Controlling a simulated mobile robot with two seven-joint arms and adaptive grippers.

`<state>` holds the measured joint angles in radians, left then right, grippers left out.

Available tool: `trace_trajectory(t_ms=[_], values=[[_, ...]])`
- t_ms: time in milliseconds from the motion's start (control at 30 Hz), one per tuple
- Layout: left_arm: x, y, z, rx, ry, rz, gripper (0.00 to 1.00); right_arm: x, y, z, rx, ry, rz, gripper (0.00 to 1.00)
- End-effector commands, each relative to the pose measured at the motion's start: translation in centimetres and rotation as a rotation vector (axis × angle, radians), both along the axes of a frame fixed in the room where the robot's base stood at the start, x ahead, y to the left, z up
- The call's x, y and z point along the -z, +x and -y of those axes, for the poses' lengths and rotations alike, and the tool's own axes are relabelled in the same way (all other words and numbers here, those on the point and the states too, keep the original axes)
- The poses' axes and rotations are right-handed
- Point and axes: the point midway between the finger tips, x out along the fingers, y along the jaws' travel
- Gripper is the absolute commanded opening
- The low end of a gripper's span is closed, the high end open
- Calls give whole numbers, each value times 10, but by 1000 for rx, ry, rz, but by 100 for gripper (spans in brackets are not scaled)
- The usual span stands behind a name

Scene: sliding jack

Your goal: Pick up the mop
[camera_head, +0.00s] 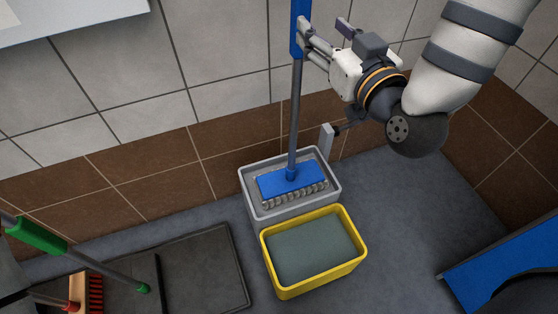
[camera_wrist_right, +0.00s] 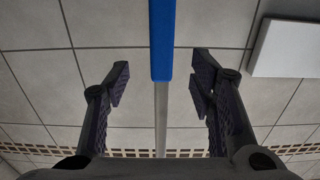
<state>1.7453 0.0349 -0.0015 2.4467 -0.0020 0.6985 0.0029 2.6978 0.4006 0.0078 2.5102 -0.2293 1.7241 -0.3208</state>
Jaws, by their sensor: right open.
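The mop has a blue grip (camera_head: 300,28), a thin grey pole (camera_head: 295,115) and a flat blue head (camera_head: 290,182). It stands nearly upright with its head in a grey tub (camera_head: 247,196). My right gripper (camera_head: 309,40) is open at the blue grip, reaching in from the right. In the right wrist view the blue grip (camera_wrist_right: 161,40) runs down between the spread fingers of my right gripper (camera_wrist_right: 161,78), with a gap on both sides. Whether the grip is fully between the fingertips in depth is hard to tell. My left gripper is not in view.
A yellow tub (camera_head: 355,268) stands in front of the grey tub. A tiled wall (camera_head: 225,80) rises close behind the mop. A green-handled tool (camera_head: 38,236) and a red brush (camera_head: 88,290) are at lower left by a dark mat (camera_head: 205,265). A blue object (camera_head: 510,265) is at lower right.

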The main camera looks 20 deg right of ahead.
Motion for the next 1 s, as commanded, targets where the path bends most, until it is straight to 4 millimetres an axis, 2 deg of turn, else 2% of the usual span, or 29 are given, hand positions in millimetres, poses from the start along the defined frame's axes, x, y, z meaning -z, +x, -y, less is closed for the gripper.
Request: trace_trajectory(t_ms=[33, 100, 267, 500, 600, 767, 867, 1000], values=[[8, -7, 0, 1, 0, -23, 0, 10, 13, 1, 0, 0, -9, 50], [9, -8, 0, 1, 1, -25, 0, 6, 28, 1, 0, 0, -6, 50], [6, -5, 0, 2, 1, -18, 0, 2, 47, 2, -1, 0, -3, 50], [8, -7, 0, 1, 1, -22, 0, 0, 90, 3, -1, 0, -5, 50], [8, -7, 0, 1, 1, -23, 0, 0, 98, 3, -2, 0, -7, 50], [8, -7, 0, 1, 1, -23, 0, 0, 98, 3, -2, 1, -7, 50], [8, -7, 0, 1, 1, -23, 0, 0, 98, 3, -2, 1, -7, 32], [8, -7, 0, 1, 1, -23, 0, 0, 97, 3, -2, 1, -7, 0]])
